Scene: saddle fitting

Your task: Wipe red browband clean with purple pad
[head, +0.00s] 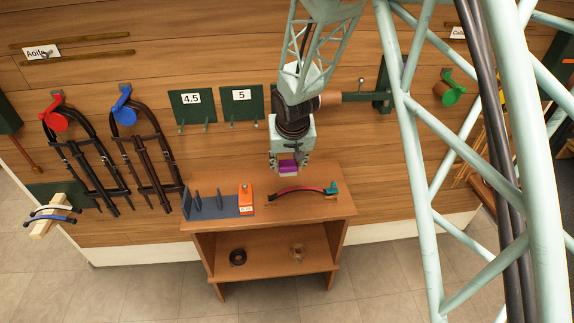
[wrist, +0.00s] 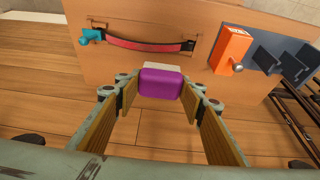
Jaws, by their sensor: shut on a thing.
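The purple pad (wrist: 160,83) sits between the fingertips of my gripper (wrist: 160,97), which is shut on it. In the head view the purple pad (head: 288,167) shows below my gripper (head: 289,158), above the back part of the small wooden table. The red browband (head: 295,189) lies curved on the table top, with a teal piece at its right end. In the wrist view the red browband (wrist: 145,42) lies ahead of the pad, its teal piece at the left and a dark end at the right. The pad is apart from the browband in the picture.
On the wooden table (head: 320,208) stand an orange block (head: 246,199) and a grey slotted rack (head: 208,204), left of the browband. Bridles with red and blue holders hang on the wall. Number plates (head: 241,105) are mounted behind. The lower shelf holds a dark round item (head: 237,257).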

